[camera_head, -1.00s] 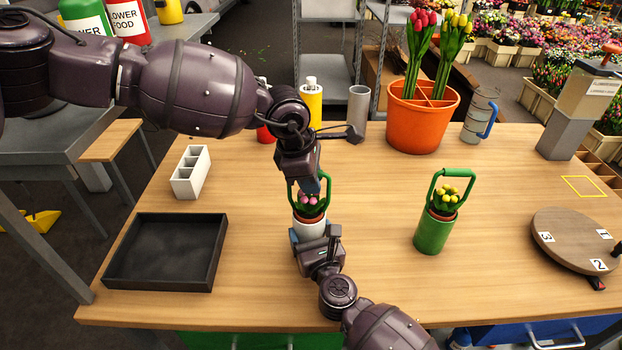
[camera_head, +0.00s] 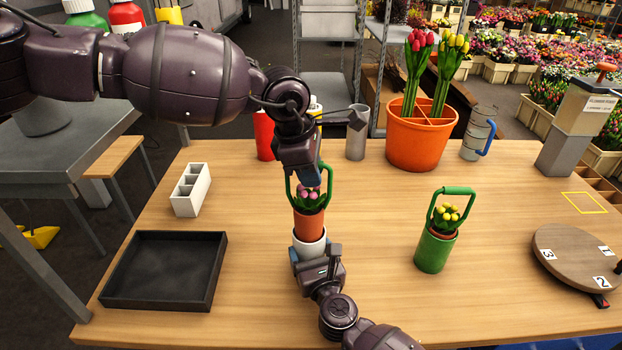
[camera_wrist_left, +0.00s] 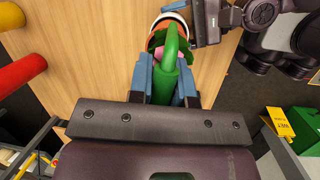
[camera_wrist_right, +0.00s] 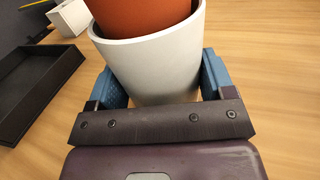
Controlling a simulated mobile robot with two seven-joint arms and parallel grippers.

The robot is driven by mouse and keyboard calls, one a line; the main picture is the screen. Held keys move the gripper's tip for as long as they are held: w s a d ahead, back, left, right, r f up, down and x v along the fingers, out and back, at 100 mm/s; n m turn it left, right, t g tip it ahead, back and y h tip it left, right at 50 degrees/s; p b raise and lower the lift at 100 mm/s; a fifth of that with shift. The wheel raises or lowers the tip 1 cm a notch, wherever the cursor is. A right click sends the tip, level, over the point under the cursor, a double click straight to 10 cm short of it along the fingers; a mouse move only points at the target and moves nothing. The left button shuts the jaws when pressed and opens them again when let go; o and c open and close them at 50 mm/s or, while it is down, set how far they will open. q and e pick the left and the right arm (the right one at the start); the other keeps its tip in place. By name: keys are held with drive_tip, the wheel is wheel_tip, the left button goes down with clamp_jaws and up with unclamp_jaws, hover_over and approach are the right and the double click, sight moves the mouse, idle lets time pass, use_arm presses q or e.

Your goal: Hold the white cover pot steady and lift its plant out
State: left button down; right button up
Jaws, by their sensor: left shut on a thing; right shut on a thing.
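The white cover pot (camera_head: 309,246) stands on the table in the middle of the head view. My right gripper (camera_head: 312,262) is shut on it from the front; the right wrist view shows blue fingers on both sides of the white wall (camera_wrist_right: 155,65). The plant, a terracotta pot (camera_head: 309,224) with pink tulips (camera_head: 309,193) and a green handle (camera_head: 329,185), is raised partly out, its lower end still inside the white pot. My left gripper (camera_head: 306,178) is shut on the handle from above. The left wrist view shows the handle (camera_wrist_left: 167,70) between blue fingers.
A green pot (camera_head: 434,251) with yellow tulips stands to the right. A black tray (camera_head: 165,271) and white divided box (camera_head: 190,190) are at left. An orange planter (camera_head: 422,140) and turntable (camera_head: 578,255) are further right. Table between green pot and turntable is clear.

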use_arm(q)
drive_tip(key=shift+r, duration=4)
use_arm(e)
drive_tip(key=o, duration=1)
drive_tip(key=shift+c, duration=0.2)
